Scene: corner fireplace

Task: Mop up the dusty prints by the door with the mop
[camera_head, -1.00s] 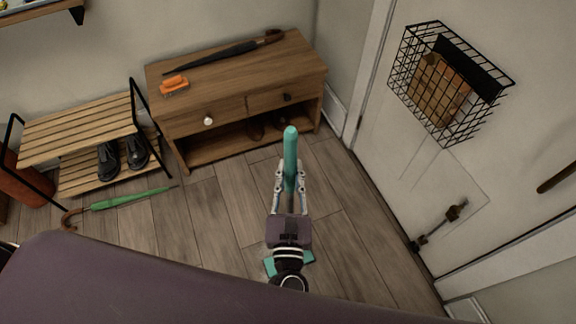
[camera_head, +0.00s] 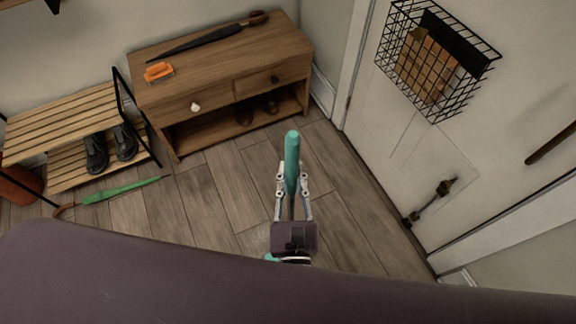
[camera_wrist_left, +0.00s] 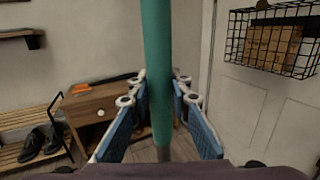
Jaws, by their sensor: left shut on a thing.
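A mop with a teal handle (camera_head: 292,150) stands in the middle of the head view, seen steeply from above. My left gripper (camera_head: 292,186) is shut on this handle, with a finger on either side. In the left wrist view the handle (camera_wrist_left: 158,65) runs upright between the blue-padded fingers (camera_wrist_left: 160,112). Only a small teal bit of the mop head (camera_head: 270,257) shows near the floor; my own body hides the rest. The door (camera_head: 420,170) is at the right. I cannot make out clear dusty prints on the visible floor. My right gripper is not in view.
A wooden cabinet (camera_head: 215,88) bears an orange brush (camera_head: 158,71) and a dark folded umbrella (camera_head: 205,40). A slatted shoe rack (camera_head: 62,125) stands left, a green umbrella (camera_head: 120,191) before it. A wire basket (camera_head: 435,60) hangs on the door. The plank floor (camera_head: 345,215) between is clear.

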